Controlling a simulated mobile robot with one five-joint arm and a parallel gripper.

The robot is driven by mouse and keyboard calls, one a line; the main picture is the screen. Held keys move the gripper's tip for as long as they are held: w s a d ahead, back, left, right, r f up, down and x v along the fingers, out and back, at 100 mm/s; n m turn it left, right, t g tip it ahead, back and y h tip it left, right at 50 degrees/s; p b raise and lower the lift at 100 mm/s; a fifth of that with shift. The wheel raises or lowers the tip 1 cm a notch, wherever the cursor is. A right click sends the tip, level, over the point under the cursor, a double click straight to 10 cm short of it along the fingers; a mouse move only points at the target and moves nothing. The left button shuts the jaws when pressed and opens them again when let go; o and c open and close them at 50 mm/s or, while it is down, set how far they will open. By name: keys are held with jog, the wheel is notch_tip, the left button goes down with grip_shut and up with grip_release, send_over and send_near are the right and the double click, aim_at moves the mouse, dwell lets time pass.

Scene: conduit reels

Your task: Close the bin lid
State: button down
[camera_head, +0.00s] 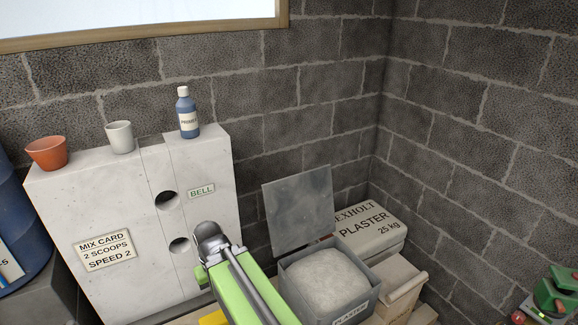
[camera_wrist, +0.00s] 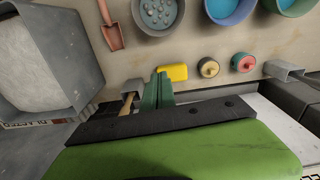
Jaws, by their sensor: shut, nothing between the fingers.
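The grey bin (camera_head: 322,304) with a plaster label stands at the lower middle of the head view, filled with pale powder. Its flat grey lid (camera_head: 298,208) stands open, nearly upright at the bin's back edge. In the wrist view the bin (camera_wrist: 78,62) is at the left, its powder showing; the lid cannot be made out there. My gripper (camera_wrist: 160,88) shows as dark green fingers, shut and empty, to the right of the bin and apart from it. My green arm crosses the bottom of the head view left of the bin; the fingers cannot be made out there.
A grey cabinet (camera_head: 120,200) is at the left. The wrist view shows a yellow block (camera_wrist: 172,72), a red scoop (camera_wrist: 111,28), several tubs and two round reels (camera_wrist: 209,67) on a bench.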

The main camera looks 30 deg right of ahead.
notch_tip(320, 180, up, 18)
jog(key=w+p, duration=0.2)
jog(key=p, duration=1.2)
jog(key=w+d+r+t+p, duration=0.1)
jog(key=w+d+r+p, duration=0.6)
jog(key=r+p, duration=0.2)
jog(key=w+d+t, duration=0.1)
jog(key=w+d, duration=0.3)
jog(key=d, duration=0.7)
jog(key=w+d+t, duration=0.1)
jog(key=w+d, duration=0.4)
jog(key=d, duration=0.6)
jog(key=w+d, duration=0.4)
jog(key=d, duration=0.7)
jog(key=b+x, duration=1.1)
jog(key=shift+m, duration=0.4)
jog(key=shift+s+a+r+p, duration=0.1)
jog(key=shift+s+r+p, duration=0.15)
jog(key=shift+s, duration=0.35)
jog(key=shift+s+a+r+p, duration=0.1)
jog(key=shift+s+r+p, duration=0.15)
jog(key=shift+s, duration=0.4)
jog(key=shift+s+a+r+p, duration=0.1)
jog(key=shift+s+r+p, duration=0.15)
jog(key=shift+s, duration=0.35)
